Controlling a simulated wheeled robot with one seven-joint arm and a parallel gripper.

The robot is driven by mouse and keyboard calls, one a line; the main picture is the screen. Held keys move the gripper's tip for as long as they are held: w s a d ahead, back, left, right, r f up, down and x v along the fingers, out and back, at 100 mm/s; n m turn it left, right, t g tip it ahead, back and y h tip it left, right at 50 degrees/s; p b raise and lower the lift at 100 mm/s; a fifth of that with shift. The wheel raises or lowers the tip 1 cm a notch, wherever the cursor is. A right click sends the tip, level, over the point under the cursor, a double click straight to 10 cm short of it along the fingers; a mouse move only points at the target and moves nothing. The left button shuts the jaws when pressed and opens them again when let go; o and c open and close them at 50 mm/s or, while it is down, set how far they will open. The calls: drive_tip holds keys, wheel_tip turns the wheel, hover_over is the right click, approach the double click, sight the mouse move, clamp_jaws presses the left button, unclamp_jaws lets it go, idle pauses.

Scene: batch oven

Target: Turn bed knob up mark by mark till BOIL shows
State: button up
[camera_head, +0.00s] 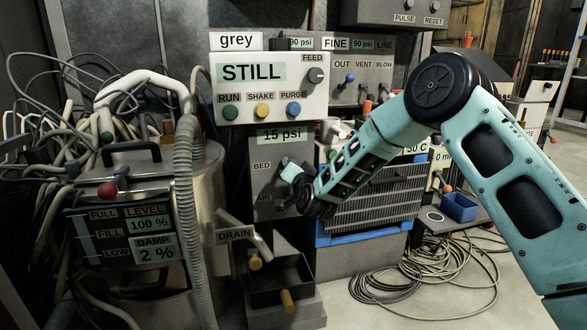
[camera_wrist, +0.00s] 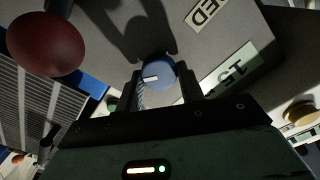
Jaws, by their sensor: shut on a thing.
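The round blue bed knob (camera_wrist: 157,73) with a white pointer line shows in the wrist view between the two dark fingers of my gripper (camera_wrist: 161,84), which is shut on it. In the head view my gripper (camera_head: 290,172) is at the grey panel (camera_head: 265,210) beside the BED label (camera_head: 262,166), and the arm and hand largely hide the knob. The display (camera_head: 254,72) on the white control box reads STILL. A smaller display (camera_head: 282,136) above the knob reads 15 psi; part of it shows in the wrist view (camera_wrist: 232,72).
An AIR label (camera_head: 264,198) sits below BED. A dark red ball (camera_wrist: 45,43) is close to the wrist camera at left. The DRAIN pipe (camera_head: 258,245) and black tray (camera_head: 280,282) are below. A ribbed hose (camera_head: 185,200) and a steel vessel (camera_head: 205,190) stand left.

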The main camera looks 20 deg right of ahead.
drive_tip(key=shift+m, duration=0.6)
drive_tip(key=o, duration=1)
drive_tip(key=shift+c, duration=0.2)
drive_tip(key=shift+s, duration=0.1)
drive_tip(key=s+p, duration=0.4)
drive_tip(key=s, duration=1.3)
drive_tip(key=shift+s+p, duration=0.15)
drive_tip(key=shift+p, duration=0.15)
